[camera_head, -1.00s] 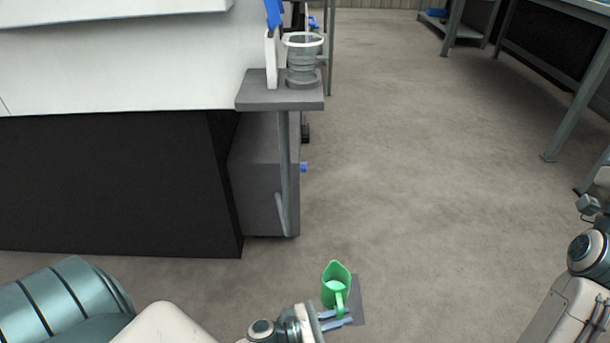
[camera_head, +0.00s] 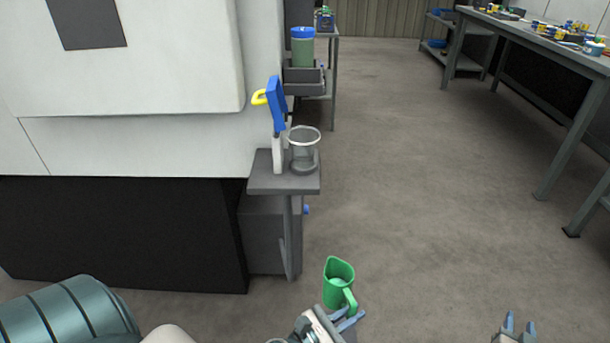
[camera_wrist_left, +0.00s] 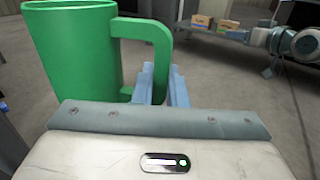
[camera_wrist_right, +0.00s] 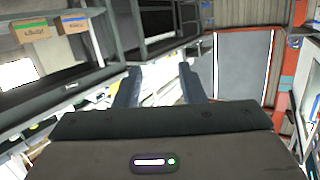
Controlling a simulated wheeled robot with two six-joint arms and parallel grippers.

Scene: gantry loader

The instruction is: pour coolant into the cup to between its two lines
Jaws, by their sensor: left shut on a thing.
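The clear cup (camera_head: 304,158) stands upright on a small grey shelf (camera_head: 262,184) on the side of the white machine. Its two lines are too small to make out. The green jug (camera_head: 337,268) is upright, below and in front of the shelf, apart from the cup. My left gripper (camera_head: 350,321) is shut on the jug's handle. The jug also shows large in the left wrist view (camera_wrist_left: 75,55), with the fingers at its handle. Pale coolant seems to show inside, its level unclear. My right gripper (camera_head: 519,324) is open and empty, its fingers apart in the right wrist view (camera_wrist_right: 158,85).
A blue tool with a yellow loop (camera_head: 276,103) stands beside the cup, close to its left. The white machine (camera_head: 140,145) fills the left side. A blue-lidded green container (camera_head: 302,48) stands behind. A workbench (camera_head: 555,50) is at right. The floor between is clear.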

